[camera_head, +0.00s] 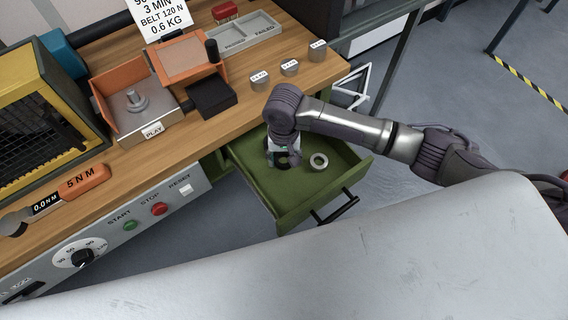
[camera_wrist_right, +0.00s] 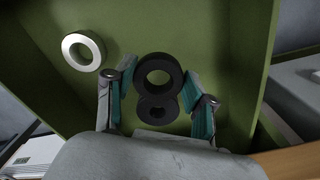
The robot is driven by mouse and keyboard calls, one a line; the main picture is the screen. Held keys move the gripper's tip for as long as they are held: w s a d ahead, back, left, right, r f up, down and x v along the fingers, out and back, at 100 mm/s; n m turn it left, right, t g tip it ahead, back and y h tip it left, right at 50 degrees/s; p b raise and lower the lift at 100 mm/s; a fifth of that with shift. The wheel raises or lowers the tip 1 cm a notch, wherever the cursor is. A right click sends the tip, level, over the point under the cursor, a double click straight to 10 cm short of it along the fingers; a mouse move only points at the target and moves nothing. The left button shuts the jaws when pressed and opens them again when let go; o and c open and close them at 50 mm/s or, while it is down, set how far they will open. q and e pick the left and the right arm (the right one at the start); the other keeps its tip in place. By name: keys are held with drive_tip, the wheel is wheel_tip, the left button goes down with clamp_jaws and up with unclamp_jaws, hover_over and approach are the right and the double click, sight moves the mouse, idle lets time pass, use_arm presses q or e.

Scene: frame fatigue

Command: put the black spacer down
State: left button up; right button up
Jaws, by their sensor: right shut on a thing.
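My right gripper (camera_wrist_right: 160,95) reaches down into an open green drawer (camera_head: 335,178) and is shut on the black spacer (camera_wrist_right: 158,72). In the right wrist view the spacer is a dark ring between the teal finger pads, with green showing through its hole. A second dark round shape with a smaller hole overlaps its lower edge; I cannot tell whether it is a separate piece. In the head view the hand hides most of the spacer. I cannot tell whether it touches the drawer floor. My left gripper is not in view.
A pale metal ring (camera_head: 319,161) lies in the drawer beside the gripper; it also shows in the right wrist view (camera_wrist_right: 83,51). Drawer walls surround the hand. Above is a wooden bench (camera_head: 220,125) with an orange fixture (camera_head: 118,113), several small grey cylinders and a sorting tray (camera_head: 262,37).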

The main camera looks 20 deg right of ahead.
sight(284, 166)
drive_tip(key=shift+f, duration=1.95)
drive_tip(key=shift+f, duration=0.1)
drive_tip(key=o, duration=1.3)
wheel_tip(284, 166, up, 12)
drive_tip(key=shift+p, duration=0.3)
